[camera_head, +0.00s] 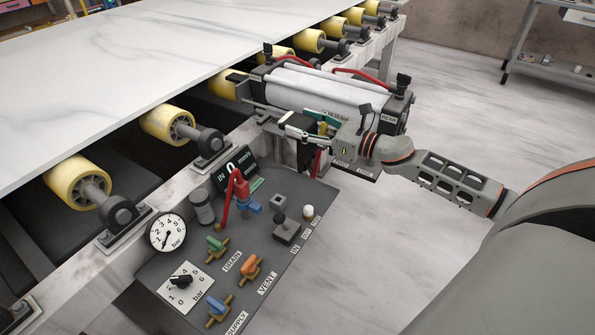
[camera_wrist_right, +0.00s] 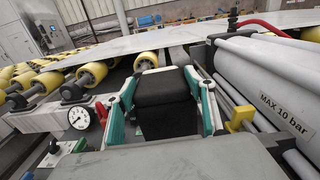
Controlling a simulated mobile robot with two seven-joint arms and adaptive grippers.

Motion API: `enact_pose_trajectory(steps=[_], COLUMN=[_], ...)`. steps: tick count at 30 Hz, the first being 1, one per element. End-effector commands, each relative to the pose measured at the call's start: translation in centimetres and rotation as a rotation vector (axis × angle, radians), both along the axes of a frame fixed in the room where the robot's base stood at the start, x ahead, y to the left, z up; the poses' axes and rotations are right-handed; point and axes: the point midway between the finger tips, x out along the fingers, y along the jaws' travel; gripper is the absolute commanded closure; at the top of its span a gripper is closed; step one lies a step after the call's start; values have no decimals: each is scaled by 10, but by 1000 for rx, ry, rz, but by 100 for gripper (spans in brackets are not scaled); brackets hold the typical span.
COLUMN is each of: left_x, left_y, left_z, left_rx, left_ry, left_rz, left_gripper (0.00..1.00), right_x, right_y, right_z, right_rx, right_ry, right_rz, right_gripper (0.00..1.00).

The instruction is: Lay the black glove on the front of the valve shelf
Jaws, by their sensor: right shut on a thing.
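My right gripper (camera_head: 290,130) comes in from the right, over the far end of the valve shelf, beside the white cylinder unit. It is shut on the black glove (camera_head: 305,154), which hangs dark below the fingers. In the right wrist view, the glove (camera_wrist_right: 166,116) fills the space between the teal-sided fingers (camera_wrist_right: 165,72). The valve shelf (camera_head: 262,238) is a dark grey panel below and nearer than the glove. The glove appears above the shelf's far end; whether it touches anything there is hidden. My left gripper is not in view.
The shelf carries a red-handled valve (camera_head: 238,187), blue, green and orange valves, a pressure gauge (camera_head: 167,232) and a dial (camera_head: 181,281). Yellow rollers (camera_head: 78,183) bear the stone slab (camera_head: 120,75). The shelf's right-hand strip has labels and small knobs.

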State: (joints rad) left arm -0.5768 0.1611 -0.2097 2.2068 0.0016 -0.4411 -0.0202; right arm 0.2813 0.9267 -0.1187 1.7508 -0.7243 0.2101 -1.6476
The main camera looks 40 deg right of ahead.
Motion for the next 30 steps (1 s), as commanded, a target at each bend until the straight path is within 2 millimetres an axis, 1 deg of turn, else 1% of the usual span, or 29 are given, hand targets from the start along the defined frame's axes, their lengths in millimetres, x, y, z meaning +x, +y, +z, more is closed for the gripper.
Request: enact_pose_trajectory(steps=[1,6,9,12,18,20,23,25,27,30], left_x=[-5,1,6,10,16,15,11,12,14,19], left_y=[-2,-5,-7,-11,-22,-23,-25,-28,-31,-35], left_z=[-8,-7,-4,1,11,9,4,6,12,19], left_rx=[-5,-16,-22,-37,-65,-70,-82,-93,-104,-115], left_ry=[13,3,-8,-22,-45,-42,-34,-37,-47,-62], left_rz=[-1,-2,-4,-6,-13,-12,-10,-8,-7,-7], left_gripper=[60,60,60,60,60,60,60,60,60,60], right_x=[-1,-1,-1,-1,0,0,-1,-1,-1,0], right_y=[0,0,0,0,0,0,0,0,0,0], right_z=[-25,-67,-87,-100,-109,-118,-137,-146,-149,-148], right_rx=[5,4,4,2,1,1,3,1,1,0], right_ry=[14,14,12,10,3,5,9,8,6,1], right_rz=[-2,-3,-2,-2,-1,-2,-2,-1,-1,0], right_gripper=[71,71,71,71,71,71,71,71,71,71])
